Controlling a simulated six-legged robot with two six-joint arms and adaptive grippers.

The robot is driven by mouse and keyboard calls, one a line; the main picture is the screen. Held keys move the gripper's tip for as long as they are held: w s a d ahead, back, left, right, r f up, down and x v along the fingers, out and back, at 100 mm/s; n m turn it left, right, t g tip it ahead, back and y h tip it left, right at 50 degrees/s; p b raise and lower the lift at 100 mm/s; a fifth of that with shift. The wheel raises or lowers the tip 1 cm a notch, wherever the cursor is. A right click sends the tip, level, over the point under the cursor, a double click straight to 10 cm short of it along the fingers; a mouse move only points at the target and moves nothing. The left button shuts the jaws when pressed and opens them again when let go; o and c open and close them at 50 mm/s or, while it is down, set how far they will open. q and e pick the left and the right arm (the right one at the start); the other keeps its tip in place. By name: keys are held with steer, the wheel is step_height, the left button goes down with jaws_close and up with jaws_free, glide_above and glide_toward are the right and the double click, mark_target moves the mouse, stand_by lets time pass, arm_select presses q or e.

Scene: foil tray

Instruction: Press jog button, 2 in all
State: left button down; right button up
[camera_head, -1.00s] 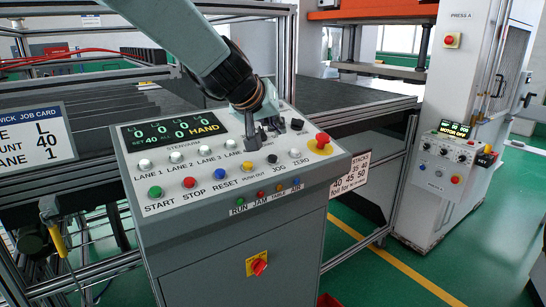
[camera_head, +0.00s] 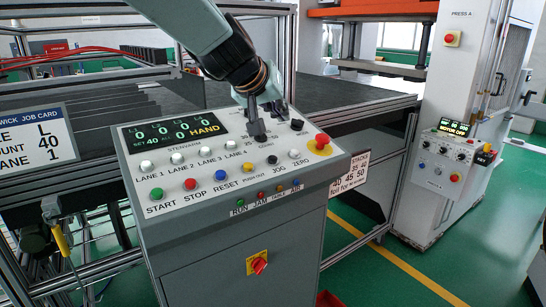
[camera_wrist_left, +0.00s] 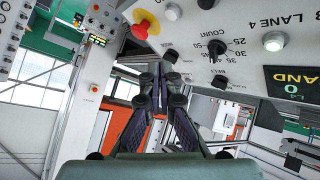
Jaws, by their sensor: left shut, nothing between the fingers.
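The jog button (camera_head: 272,159) is a small black button above the JOG label in the front row of the grey control panel (camera_head: 200,231). The white zero button (camera_head: 295,154) is just to its right. My left gripper (camera_head: 260,137) is shut and empty, pointing down at the back of the panel, behind the jog button and apart from it in the picture. It covers part of the count dial area. In the wrist view its fingers (camera_wrist_left: 160,78) are together, with the count knob (camera_wrist_left: 217,47) to their right. My right gripper is not in view.
The red emergency stop (camera_head: 322,141) on its yellow base is at the panel's right. Start (camera_head: 156,194), stop (camera_head: 190,184) and reset (camera_head: 221,174) buttons line the front left. The display (camera_head: 175,130) reads HAND. A frame post (camera_head: 290,55) stands behind.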

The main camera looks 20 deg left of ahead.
mark_target(273, 159)
arm_select(q)
steer(key=f+b, duration=0.2)
steer(key=w+a+f+b, duration=0.1)
steer(key=f+b, duration=0.1)
steer(key=f, duration=0.1)
steer(key=a+f+b, duration=0.1)
steer(key=f+b, duration=0.1)
steer(key=f, duration=0.1)
steer(key=shift+w+f, duration=0.1)
steer(key=shift+w, duration=0.25)
steer(key=shift+f, duration=0.25)
steer(key=shift+r, duration=0.1)
steer(key=shift+s, duration=0.1)
stand_by(0.3)
stand_by(0.5)
